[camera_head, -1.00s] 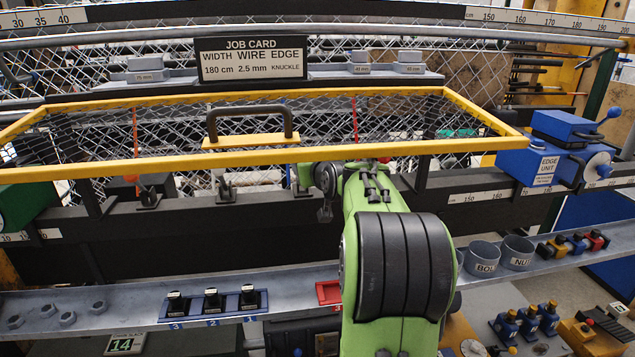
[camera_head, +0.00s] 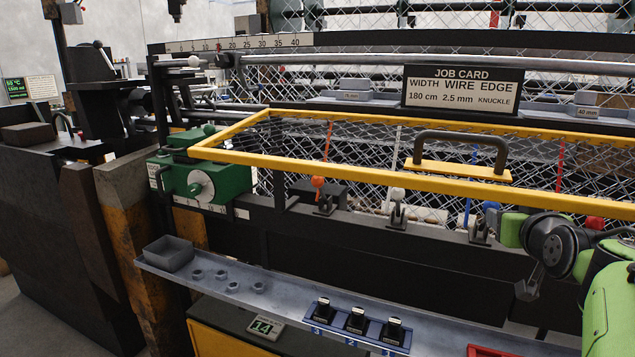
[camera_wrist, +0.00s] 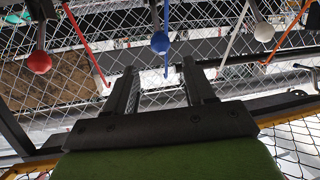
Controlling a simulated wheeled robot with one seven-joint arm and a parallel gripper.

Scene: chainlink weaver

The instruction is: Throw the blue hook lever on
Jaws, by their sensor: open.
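In the wrist view the blue knob (camera_wrist: 160,42) lies ahead, in line with the gap between my fingertips. A thin blue hook rod (camera_wrist: 167,15) runs beside it. My gripper (camera_wrist: 162,70) is open with nothing between its fingers; the knob appears just beyond the tips, and I see no contact. In the head view my green arm (camera_head: 608,305) is at the right edge; the fingers do not show clearly there.
Neighbouring levers have a red knob (camera_wrist: 40,62) and a white knob (camera_wrist: 264,32) in the wrist view. An orange knob (camera_head: 317,182) stands farther left in the head view. A yellow guard frame (camera_head: 360,172) with mesh spans above the levers. A tray shelf (camera_head: 222,305) runs in front.

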